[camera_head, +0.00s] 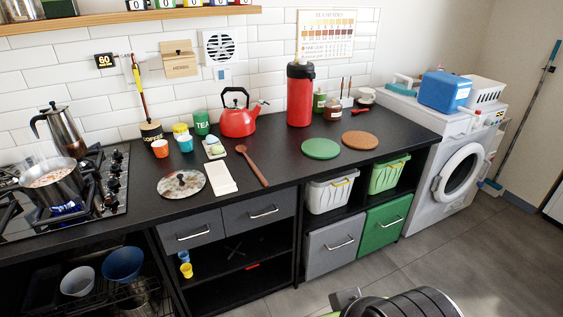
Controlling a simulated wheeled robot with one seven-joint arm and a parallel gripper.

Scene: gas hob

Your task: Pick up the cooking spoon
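The cooking spoon (253,166), brown and wooden-looking, lies on the black countertop (310,172). Its bowl end points to the back left, near the red kettle, and its handle runs toward the front edge of the counter. A pale folded cloth or board lies just left of it, apart from the handle. Only part of my own arm or body shows at the bottom edge; my gripper's fingers are not in view.
A red kettle (239,116) stands behind the spoon. A gas hob with a steaming pot (52,183) is far left.

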